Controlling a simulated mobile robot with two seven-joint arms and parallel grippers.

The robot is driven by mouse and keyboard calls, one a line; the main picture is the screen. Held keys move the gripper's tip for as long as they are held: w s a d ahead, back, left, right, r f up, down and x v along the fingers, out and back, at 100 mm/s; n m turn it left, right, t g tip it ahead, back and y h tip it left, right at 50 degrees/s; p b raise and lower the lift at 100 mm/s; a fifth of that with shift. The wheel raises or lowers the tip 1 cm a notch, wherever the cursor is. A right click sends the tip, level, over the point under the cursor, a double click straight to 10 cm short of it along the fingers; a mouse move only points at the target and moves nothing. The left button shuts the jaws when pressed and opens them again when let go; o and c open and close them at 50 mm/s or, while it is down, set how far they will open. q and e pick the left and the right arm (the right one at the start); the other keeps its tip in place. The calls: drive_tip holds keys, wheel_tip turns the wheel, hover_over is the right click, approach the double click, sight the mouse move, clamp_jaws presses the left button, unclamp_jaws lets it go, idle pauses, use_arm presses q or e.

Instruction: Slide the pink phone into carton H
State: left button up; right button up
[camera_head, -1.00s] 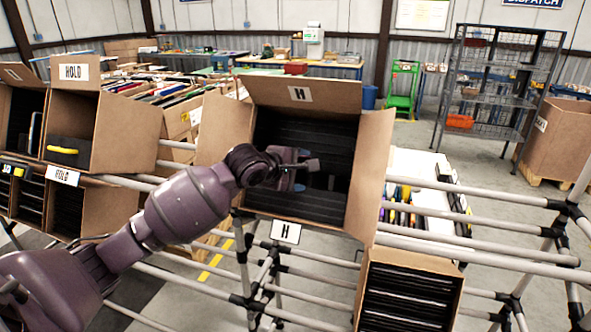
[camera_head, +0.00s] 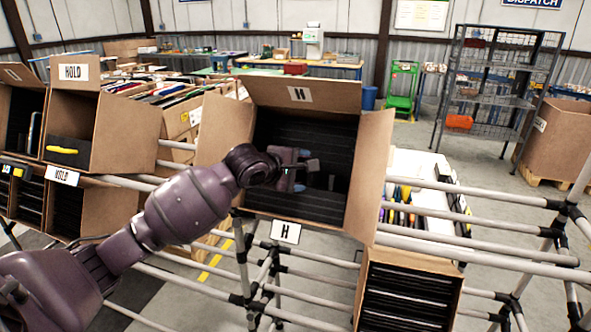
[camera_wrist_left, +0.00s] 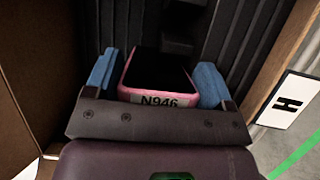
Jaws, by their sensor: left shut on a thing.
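Carton H (camera_head: 372,165) is a brown open box with a ribbed black interior, tilted on the rack, an H on its raised flap. An H label (camera_wrist_left: 289,103) shows at the right in the left wrist view. My left gripper (camera_head: 300,172) is inside the carton's mouth. In the left wrist view its blue fingertips (camera_wrist_left: 156,82) are shut on the pink phone (camera_wrist_left: 158,72), one at each side. The phone has a pink rim, a dark face and a tag reading N946. My right gripper is not in view.
A HOLD carton (camera_head: 120,130) with a yellow-marked thing stands at the left. A smaller carton (camera_head: 408,290) with black slots sits below right. Pale rack tubes (camera_head: 480,246) run to the right. A dark block (camera_wrist_left: 182,18) shows ahead of the phone.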

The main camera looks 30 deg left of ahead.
use_arm(q)
drive_tip(key=shift+w+a+f, duration=0.1)
drive_tip(key=shift+w+a, duration=0.05)
drive_tip(key=shift+w, duration=0.05)
drive_tip(key=o, duration=1)
drive_tip(key=shift+f, duration=0.1)
drive_tip(key=shift+c, duration=0.2)
drive_tip(key=shift+f, duration=0.1)
drive_tip(key=shift+s+f, duration=0.1)
drive_tip(key=shift+f, duration=0.15)
drive_tip(key=shift+s, duration=0.1)
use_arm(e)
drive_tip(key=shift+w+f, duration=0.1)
use_arm(q)
drive_tip(key=shift+s+d+r, duration=0.25)
drive_tip(key=shift+s+d, duration=0.05)
drive_tip(key=shift+d, duration=0.05)
drive_tip(key=shift+s+d+r, duration=0.15)
drive_tip(key=shift+s+r, duration=0.45)
drive_tip(key=shift+s, duration=0.35)
drive_tip(key=shift+s+d+r, duration=0.2)
drive_tip(key=shift+s+r, duration=0.45)
drive_tip(key=shift+s, duration=0.25)
drive_tip(key=shift+s+d+r, duration=0.15)
drive_tip(key=shift+s+r, duration=0.45)
drive_tip(key=shift+s, duration=0.35)
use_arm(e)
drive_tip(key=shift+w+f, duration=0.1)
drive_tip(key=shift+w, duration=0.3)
